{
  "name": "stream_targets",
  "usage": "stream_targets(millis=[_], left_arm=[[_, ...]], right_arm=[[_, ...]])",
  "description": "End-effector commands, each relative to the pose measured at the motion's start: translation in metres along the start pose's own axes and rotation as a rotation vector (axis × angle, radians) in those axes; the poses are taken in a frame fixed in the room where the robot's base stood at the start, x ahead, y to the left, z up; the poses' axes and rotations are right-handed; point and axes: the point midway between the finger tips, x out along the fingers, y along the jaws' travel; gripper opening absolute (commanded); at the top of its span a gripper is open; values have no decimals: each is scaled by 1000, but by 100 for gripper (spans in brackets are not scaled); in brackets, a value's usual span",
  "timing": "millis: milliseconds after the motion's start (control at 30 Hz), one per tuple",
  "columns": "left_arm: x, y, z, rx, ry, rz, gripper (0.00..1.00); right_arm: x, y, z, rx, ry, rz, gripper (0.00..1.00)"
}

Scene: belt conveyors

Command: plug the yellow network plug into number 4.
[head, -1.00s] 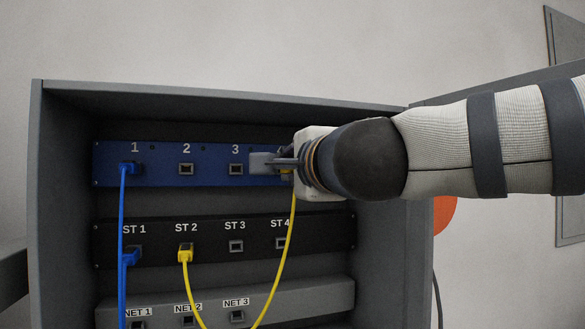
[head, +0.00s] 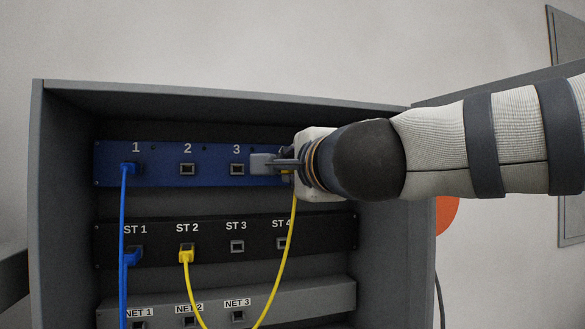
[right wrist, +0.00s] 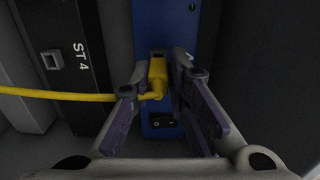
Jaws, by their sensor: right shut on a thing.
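The yellow network plug (right wrist: 157,78) is between the fingers of my right gripper (right wrist: 159,68), which is shut on it. Its front end is at the blue panel (right wrist: 155,15); I cannot tell whether it is seated in a port. In the head view my right gripper (head: 270,162) is at the right end of the blue panel (head: 160,178), right of port 3 (head: 237,169). It hides number 4 and most of the plug. The yellow cable (head: 288,235) hangs from the plug and loops to a second yellow plug (head: 186,256) at ST 2. My left gripper is not in view.
A blue cable (head: 121,220) hangs from port 1 at the left. Below is the black ST panel (head: 210,228), then the grey NET panel (head: 275,300). The cabinet's right wall (head: 390,260) is close to my right gripper. A rocker switch (right wrist: 164,121) sits on the blue panel.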

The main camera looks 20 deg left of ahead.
Motion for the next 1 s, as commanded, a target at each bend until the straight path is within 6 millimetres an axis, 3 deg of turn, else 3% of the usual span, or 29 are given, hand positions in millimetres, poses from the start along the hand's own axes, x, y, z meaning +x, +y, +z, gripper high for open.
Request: stream_targets(millis=[1000], left_arm=[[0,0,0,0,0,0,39]], right_arm=[[9,0,0,-1,2,0,0]])
